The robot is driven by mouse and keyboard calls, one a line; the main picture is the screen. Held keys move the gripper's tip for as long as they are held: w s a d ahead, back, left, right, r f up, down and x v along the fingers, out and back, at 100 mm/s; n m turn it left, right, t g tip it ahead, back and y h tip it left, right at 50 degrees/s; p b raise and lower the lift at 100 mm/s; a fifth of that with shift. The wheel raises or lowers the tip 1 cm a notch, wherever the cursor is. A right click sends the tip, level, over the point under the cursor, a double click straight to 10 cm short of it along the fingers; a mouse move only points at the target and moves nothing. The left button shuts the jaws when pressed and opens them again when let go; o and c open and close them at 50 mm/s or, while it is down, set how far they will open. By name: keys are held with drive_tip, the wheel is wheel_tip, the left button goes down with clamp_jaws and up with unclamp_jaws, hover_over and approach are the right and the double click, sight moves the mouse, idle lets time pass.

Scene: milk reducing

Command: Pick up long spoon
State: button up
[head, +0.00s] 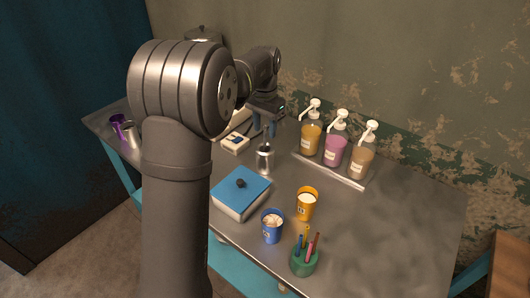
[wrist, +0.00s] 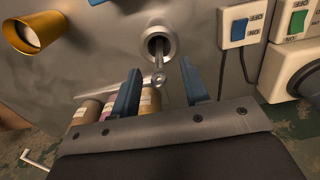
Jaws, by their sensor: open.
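The long spoon (wrist: 158,77) appears to stand in a metal cup (wrist: 158,42), its thin handle rising toward the wrist camera. Its round end shows between my fingers in the wrist view, and its bowl is hidden. The metal cup (head: 265,160) stands upright near the middle of the table in the head view. My gripper (head: 265,131) is above the cup, pointing down, with its two blue fingers apart. In the wrist view my gripper (wrist: 160,84) has the spoon's end between its fingers, and I see no grip on it.
Pump bottles (head: 335,150) stand on a tray behind and right of the cup. A blue-topped box (head: 241,190), an orange cup (head: 307,204), a blue cup (head: 272,228) and a green pen holder (head: 304,262) are nearer the front. A white switch box (head: 236,143) lies left. The right side is clear.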

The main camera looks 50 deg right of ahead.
sight(265, 148)
wheel_tip(265, 148, down, 3)
drive_tip(key=shift+f, duration=0.2)
drive_tip(key=shift+c, duration=0.4)
clamp_jaws()
